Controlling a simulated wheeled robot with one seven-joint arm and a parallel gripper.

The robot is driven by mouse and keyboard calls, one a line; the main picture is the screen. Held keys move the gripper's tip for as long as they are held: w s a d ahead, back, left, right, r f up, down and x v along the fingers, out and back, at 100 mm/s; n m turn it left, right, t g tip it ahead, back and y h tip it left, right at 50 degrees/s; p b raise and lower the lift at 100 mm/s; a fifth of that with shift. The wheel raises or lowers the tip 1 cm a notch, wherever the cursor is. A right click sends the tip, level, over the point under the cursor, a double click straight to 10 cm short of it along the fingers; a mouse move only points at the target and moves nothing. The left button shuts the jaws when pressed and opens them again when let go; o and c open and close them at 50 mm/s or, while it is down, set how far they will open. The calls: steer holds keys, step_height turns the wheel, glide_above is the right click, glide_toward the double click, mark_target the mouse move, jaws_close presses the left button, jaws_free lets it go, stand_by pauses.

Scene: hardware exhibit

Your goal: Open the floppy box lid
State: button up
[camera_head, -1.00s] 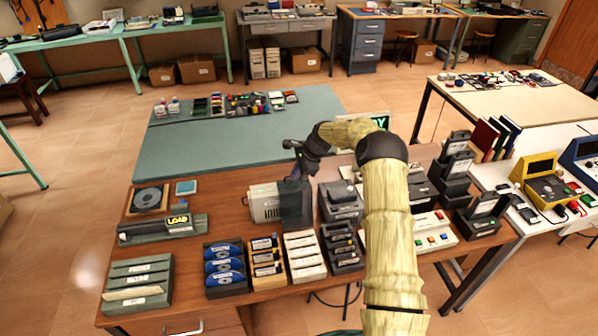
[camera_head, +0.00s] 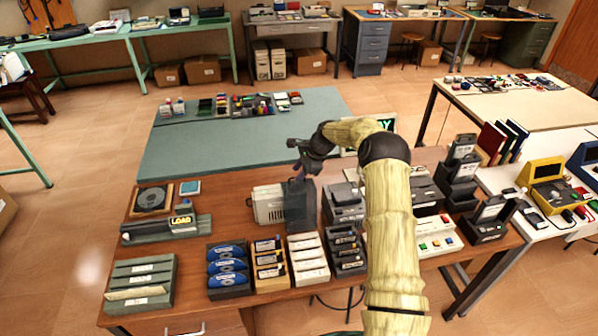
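The floppy box appears to be the cream-coloured ribbed case (camera_head: 268,205) on the brown table, left of my arm. A dark, smoky see-through lid (camera_head: 301,208) stands at its right side and looks raised, but its exact angle and hinge are hard to make out. My gripper (camera_head: 299,174) is just above the top edge of the lid, pointing down. Its fingers are small and dark against the lid, so I cannot tell whether they touch it or how far apart they are.
Blue disk holders (camera_head: 228,270), a wooden card rack (camera_head: 269,265) and a white rack (camera_head: 307,260) stand in front. Dark drive units (camera_head: 345,203) stand close on the right. A LOAD device (camera_head: 167,228) is at left. The green mat (camera_head: 240,140) behind has free room.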

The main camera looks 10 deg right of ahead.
steer(key=shift+d+f, duration=0.1)
steer(key=shift+s+d+r+b, duration=0.2)
steer(key=shift+d+r+b, duration=0.1)
steer(key=shift+r, duration=0.15)
steer(key=b+v, duration=0.4)
steer(key=v, duration=1.2)
steer(key=shift+r, duration=0.25)
steer(key=shift+a, duration=0.15)
steer(key=s+a+f+n+h, duration=0.25)
steer(key=s+a+n, duration=0.45)
steer(key=s, duration=0.4)
steer(key=s+f+n, duration=0.1)
steer(key=s+n, duration=0.2)
steer(key=s, duration=0.5)
steer(key=s+f+n+h, duration=0.1)
steer(key=s+n, duration=0.3)
steer(key=s, duration=0.4)
steer(key=s+a+f+n+h, duration=0.1)
steer(key=s+n, duration=0.2)
steer(key=s, duration=0.5)
steer(key=shift+s+f+g, duration=0.3)
steer(key=shift+s+f, duration=0.05)
